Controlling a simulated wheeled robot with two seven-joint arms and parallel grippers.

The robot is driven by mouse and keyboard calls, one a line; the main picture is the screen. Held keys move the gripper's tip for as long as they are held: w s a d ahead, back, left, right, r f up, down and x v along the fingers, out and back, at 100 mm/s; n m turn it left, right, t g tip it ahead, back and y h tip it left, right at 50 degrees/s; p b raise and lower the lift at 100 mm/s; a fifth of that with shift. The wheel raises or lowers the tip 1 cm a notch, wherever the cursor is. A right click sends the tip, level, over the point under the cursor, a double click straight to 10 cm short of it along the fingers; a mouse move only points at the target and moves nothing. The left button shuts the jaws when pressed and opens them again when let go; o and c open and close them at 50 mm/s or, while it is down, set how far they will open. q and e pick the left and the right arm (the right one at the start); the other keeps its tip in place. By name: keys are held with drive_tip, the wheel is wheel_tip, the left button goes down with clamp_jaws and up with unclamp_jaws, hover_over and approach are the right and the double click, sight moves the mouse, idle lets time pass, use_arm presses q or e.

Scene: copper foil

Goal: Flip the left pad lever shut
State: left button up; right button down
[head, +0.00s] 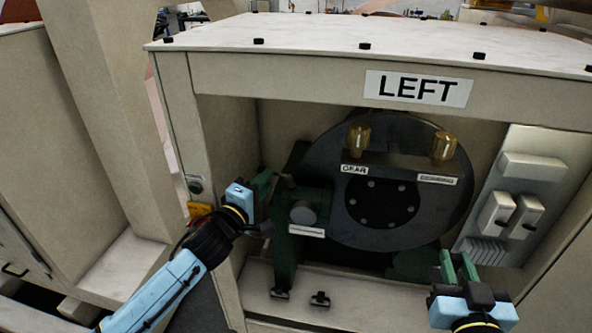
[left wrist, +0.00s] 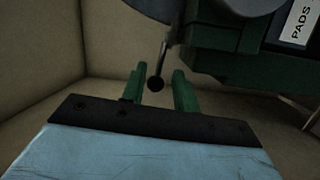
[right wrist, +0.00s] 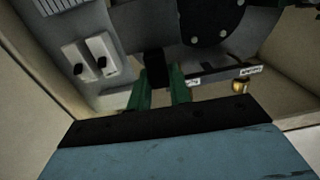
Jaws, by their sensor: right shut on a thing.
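The left pad lever (left wrist: 165,55) is a thin metal rod ending in a dark ball knob (left wrist: 155,83). It hangs beside the green housing with a white PADS label (left wrist: 300,20). My left gripper (left wrist: 158,84) is open, with its green fingers either side of the knob and gaps showing. In the head view my left gripper (head: 262,187) is at the left of the round dark disc (head: 345,215), and the lever cannot be made out there. My right gripper (right wrist: 159,90) is shut on a black block-like part (right wrist: 155,66); in the head view the gripper (head: 459,264) is low at the right.
The cabinet marked LEFT (head: 419,89) surrounds the disc, its walls close to both arms. Two brass knobs (head: 359,138) sit on the bar above the disc. A grey panel with switches (head: 496,213) is at the right. The cabinet floor in front is mostly clear.

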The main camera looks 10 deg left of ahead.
use_arm(q)
drive_tip(key=x, duration=0.6)
drive_tip(key=shift+w+b, duration=0.25)
drive_tip(key=shift+b, duration=0.15)
drive_tip(key=shift+c, duration=0.4)
clamp_jaws()
